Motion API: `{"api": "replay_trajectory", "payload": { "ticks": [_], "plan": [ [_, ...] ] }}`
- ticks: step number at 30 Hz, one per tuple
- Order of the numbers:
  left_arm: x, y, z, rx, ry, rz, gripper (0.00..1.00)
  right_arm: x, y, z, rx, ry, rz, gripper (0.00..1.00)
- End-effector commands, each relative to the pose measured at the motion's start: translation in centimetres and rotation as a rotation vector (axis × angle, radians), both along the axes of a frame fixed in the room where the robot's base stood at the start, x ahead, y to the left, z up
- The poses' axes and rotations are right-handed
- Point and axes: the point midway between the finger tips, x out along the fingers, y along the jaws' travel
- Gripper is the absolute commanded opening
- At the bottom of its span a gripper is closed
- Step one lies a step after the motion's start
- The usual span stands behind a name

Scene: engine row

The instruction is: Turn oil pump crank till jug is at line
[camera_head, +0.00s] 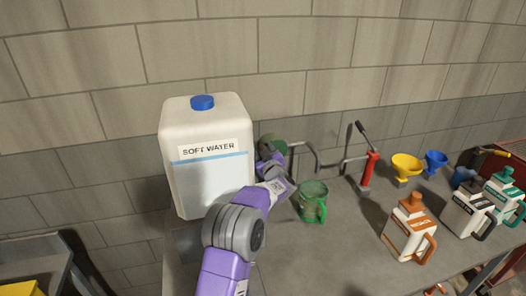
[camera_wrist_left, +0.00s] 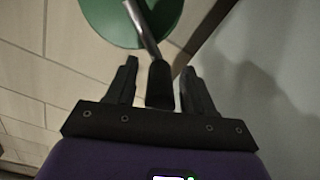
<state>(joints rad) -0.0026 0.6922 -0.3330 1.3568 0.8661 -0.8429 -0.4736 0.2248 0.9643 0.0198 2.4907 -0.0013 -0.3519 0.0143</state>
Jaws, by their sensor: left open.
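My left gripper (camera_head: 268,150) is at the green oil pump (camera_head: 280,142), just right of the white container. In the left wrist view it is open (camera_wrist_left: 158,68), with a black crank grip (camera_wrist_left: 160,88) between its fingers. A grey metal crank rod (camera_wrist_left: 143,28) runs from this grip across the pump's green round body (camera_wrist_left: 110,18). My gripper and arm hide the crank in the head view. A green jug (camera_head: 312,203) stands upright near the pump's bent grey spout (camera_head: 305,146). Its fill level and line are too small to tell. My right gripper is not in view.
A white SOFT WATER container (camera_head: 205,135) stands left of my arm. A red hand pump (camera_head: 370,168) stands right of the green jug. Yellow (camera_head: 406,166) and blue (camera_head: 435,162) funnels and several labelled jugs (camera_head: 408,228) are farther right. The bench front (camera_head: 330,262) is clear.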

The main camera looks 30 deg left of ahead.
Motion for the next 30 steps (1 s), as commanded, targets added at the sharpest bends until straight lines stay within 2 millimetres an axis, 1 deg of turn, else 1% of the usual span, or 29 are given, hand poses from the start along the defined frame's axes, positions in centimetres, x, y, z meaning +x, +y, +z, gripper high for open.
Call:
{"api": "replay_trajectory", "payload": {
  "ticks": [5, 9, 15, 20, 27, 28, 30],
  "plan": [
    [-1.1, -1.3, 0.0, -0.001, -0.001, -0.002, 0.53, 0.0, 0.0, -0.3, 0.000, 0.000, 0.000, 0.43],
    [-2.4, -3.0, 0.1, -0.001, -0.001, -0.003, 0.53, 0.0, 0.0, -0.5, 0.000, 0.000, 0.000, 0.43],
    [-4.1, -4.9, 0.0, -0.001, -0.001, -0.002, 0.53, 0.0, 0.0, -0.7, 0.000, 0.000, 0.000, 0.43],
    [-4.7, -5.6, 0.0, -0.001, -0.002, -0.002, 0.53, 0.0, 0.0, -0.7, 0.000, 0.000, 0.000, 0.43],
    [-4.8, -5.7, 0.1, 0.000, -0.001, -0.001, 0.53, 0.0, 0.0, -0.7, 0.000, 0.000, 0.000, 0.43],
    [-4.8, -5.7, 0.1, 0.000, -0.001, -0.001, 0.51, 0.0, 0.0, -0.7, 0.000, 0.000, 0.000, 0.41],
    [-4.8, -5.7, 0.0, 0.000, 0.002, -0.003, 0.40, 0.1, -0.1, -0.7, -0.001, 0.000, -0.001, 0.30]
  ]
}}
